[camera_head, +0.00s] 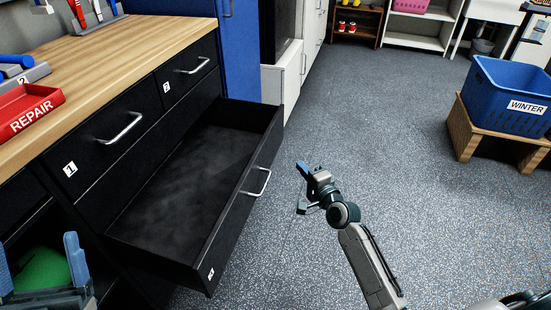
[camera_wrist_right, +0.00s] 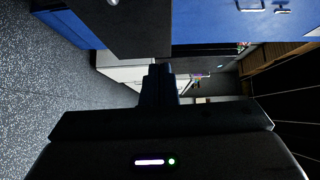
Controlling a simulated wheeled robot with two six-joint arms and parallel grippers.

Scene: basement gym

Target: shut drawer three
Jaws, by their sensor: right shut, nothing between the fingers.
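The lower black drawer (camera_head: 250,215) is pulled far out of the workbench and looks empty. It has a silver handle (camera_head: 258,183) and a small front label (camera_head: 211,273), too oblique to read surely. My right gripper (camera_head: 301,167) is shut and empty, to the right of the drawer front and apart from it. Its blue fingers (camera_wrist_right: 158,85) are together in the right wrist view, with a dark panel (camera_wrist_right: 125,30) beyond them. My left gripper (camera_head: 38,262) is at the bottom left, its fingers apart. A green thing (camera_head: 42,272) shows between them; I cannot tell whether they touch it.
Drawers labelled 1 (camera_head: 105,150) and 2 (camera_head: 190,75) are shut above. A red REPAIR tray (camera_head: 30,112) stands on the wooden worktop (camera_head: 120,50). A blue WINTER crate (camera_head: 505,95) sits on a wooden stand (camera_head: 465,135) at right. The floor (camera_head: 370,120) between is clear.

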